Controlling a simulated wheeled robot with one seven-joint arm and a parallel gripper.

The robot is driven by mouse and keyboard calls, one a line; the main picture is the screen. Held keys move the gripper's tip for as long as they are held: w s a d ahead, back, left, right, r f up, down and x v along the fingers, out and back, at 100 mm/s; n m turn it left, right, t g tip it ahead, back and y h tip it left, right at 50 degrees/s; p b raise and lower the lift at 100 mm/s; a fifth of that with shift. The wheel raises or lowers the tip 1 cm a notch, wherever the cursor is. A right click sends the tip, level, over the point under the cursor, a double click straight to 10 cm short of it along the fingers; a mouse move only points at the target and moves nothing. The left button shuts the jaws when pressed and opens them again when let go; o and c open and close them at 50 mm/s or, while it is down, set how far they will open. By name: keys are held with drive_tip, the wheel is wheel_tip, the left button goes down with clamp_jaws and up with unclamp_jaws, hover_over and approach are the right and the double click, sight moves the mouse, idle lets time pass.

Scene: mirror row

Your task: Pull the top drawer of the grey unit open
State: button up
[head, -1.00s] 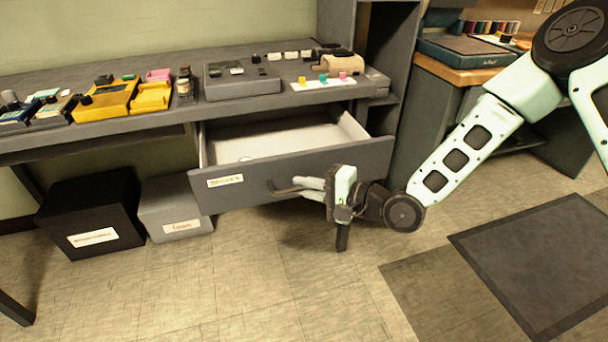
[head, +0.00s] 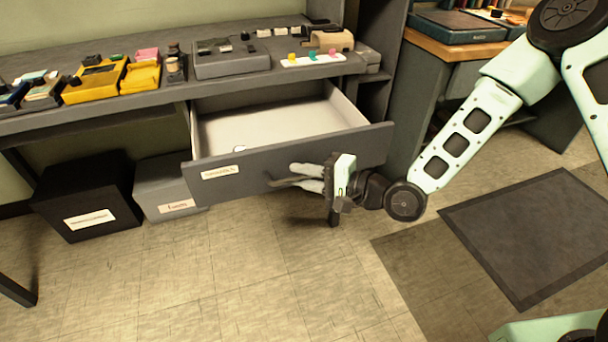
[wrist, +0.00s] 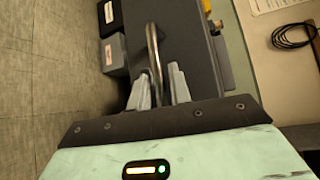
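The grey unit's top drawer (head: 222,186) stands well out from under the worktop, its pale, mostly bare inside showing. Its front bears a white label (head: 220,172) and a bar handle (head: 275,183). In the wrist view, the metal handle (wrist: 153,48) runs between my fingers. My gripper (head: 293,177) is at the right part of the drawer front, its two pale fingers spread around the handle. In the wrist view my gripper (wrist: 161,80) shows a gap between the handle and the right finger; the handle lies close to the left one.
A black box (head: 88,195) and a grey box (head: 160,186) stand on the floor left of the drawer. Yellow devices (head: 95,80) and a grey device (head: 230,58) sit on the worktop. Floor in front is clear, with a dark mat (head: 545,235) at right.

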idle(0.3)
drive_tip(key=p+v, duration=0.3)
drive_tip(key=v, duration=1.4)
drive_tip(key=shift+s, duration=0.25)
